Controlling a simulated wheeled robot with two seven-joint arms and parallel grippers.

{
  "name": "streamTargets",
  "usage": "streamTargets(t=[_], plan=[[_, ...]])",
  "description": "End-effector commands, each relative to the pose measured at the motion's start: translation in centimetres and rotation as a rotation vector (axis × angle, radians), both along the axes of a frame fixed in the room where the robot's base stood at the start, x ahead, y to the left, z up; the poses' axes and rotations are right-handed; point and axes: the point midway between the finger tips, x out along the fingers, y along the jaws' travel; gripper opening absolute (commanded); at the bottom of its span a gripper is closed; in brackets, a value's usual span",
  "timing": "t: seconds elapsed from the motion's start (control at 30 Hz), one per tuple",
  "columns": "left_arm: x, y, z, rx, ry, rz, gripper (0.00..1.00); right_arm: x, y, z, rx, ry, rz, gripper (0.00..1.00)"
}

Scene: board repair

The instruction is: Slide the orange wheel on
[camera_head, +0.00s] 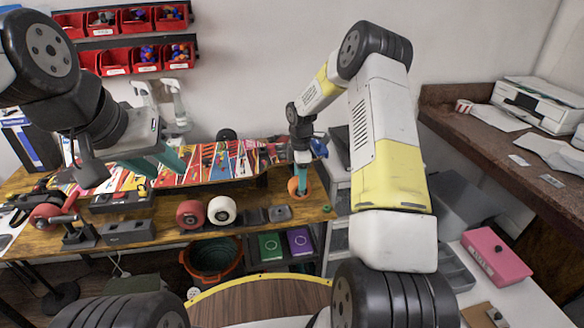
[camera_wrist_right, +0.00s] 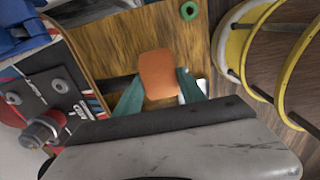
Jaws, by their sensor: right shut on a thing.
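The orange wheel (camera_head: 293,187) is between the teal fingers of my right gripper (camera_head: 301,182), over the right end of the wooden bench. In the right wrist view the orange wheel (camera_wrist_right: 157,73) sits between both fingertips, clear of the truck. The skateboard (camera_head: 215,163), with a bright patterned deck, lies along the bench. A truck (camera_wrist_right: 42,130) with a red bushing shows at the left of the wrist view, on the deck beside the gripper. My left gripper (camera_head: 160,160) hangs over the left part of the board, its teal fingers apart and seemingly empty.
A red wheel (camera_head: 190,213) and a white wheel (camera_head: 222,210) stand at the bench's front edge. A small green ring (camera_wrist_right: 188,11) lies on the bench. Grey holders (camera_head: 128,231) stand front left. Red bins (camera_head: 115,62) hang on the wall. A pink box (camera_head: 497,256) is at right.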

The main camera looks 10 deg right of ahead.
Motion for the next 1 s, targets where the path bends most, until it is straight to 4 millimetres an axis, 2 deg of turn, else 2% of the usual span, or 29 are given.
streamTargets(t=[0.37,0.4,0.5,0.53,0.73,0.77,0.8,0.83,1.0], plan=[[0.0,0.0,0.0,0.0,0.0,0.0,0.36,0.1,0.04,0.01,0.0,0.001,0.0,0.05],[0.0,0.0,0.0,0.0,0.0,0.0,0.36,0.09,0.04,0.01,0.0,0.002,0.0,0.49],[0.0,0.0,0.0,0.0,0.0,0.0,0.36,0.09,0.03,0.01,0.0,0.001,0.0,0.69],[0.0,0.0,0.0,0.0,0.0,0.0,0.36,0.1,0.03,0.01,0.0,0.001,0.0,0.73],[0.0,0.0,0.0,0.0,0.0,0.0,0.36,0.12,0.02,0.0,0.0,0.001,0.0,0.73],[0.0,0.0,0.0,0.0,0.0,0.0,0.36,0.1,0.02,-0.03,0.0,0.001,0.0,0.71],[0.0,0.0,0.0,0.0,0.0,0.0,0.36,0.1,0.02,-0.03,0.0,0.001,0.0,0.63],[0.0,0.0,0.0,0.0,0.0,0.0,0.36,0.11,0.02,-0.03,0.0,0.001,0.0,0.59],[0.0,0.0,0.0,0.0,0.0,0.0,0.36,0.12,0.02,-0.02,0.0,0.001,0.0,0.59]])
